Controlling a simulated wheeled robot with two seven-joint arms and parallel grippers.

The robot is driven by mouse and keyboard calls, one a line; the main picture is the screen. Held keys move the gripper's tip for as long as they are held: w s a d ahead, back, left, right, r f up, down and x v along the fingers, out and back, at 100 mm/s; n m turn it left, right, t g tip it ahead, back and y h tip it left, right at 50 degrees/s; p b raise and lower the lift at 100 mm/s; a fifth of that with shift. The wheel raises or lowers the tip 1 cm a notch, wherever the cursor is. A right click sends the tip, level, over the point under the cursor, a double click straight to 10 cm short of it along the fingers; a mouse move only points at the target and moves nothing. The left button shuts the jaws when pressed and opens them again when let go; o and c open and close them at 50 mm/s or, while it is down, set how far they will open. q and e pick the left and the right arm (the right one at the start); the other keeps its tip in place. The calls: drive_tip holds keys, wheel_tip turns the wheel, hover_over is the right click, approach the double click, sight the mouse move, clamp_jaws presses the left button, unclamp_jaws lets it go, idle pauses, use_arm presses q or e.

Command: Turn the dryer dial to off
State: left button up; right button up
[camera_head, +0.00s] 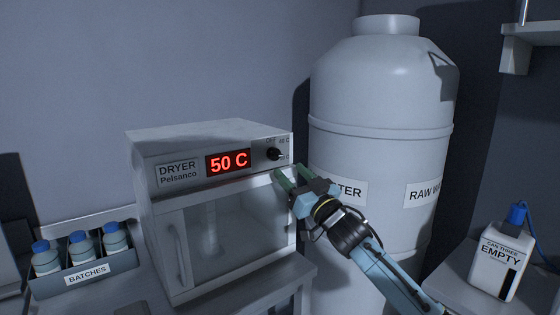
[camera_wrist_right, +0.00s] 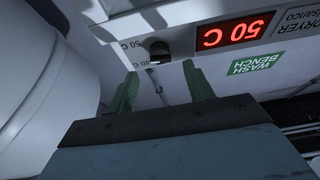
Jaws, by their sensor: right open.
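The dryer (camera_head: 215,132) is a white box with a glass door and a red display (camera_head: 228,162) reading 50 C. Its black dial (camera_head: 274,154) is at the right of the front panel, with small OFF and temperature marks around it. The dial also shows in the right wrist view (camera_wrist_right: 158,48), turned over, just beyond the fingertips. I cannot tell exactly where its pointer stands. My right gripper (camera_head: 284,179) has green fingers, open and empty, just below the dial and apart from it. In its wrist view the fingers (camera_wrist_right: 164,74) straddle the dial's line. My left gripper is not in view.
A big white tank (camera_head: 380,95) stands close behind my right arm. A batches rack (camera_head: 110,265) with blue-capped bottles is left of the dryer. A white can (camera_head: 497,265) marked EMPTY is at the right, below a shelf (camera_head: 535,35). A green wash bench sign (camera_wrist_right: 256,63) shows in the wrist view.

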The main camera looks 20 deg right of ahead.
sight(276, 157)
drive_tip(key=shift+x, duration=2.95)
drive_tip(key=shift+c, duration=0.4)
drive_tip(key=c, duration=0.9)
drive_tip(key=shift+o, duration=0.2)
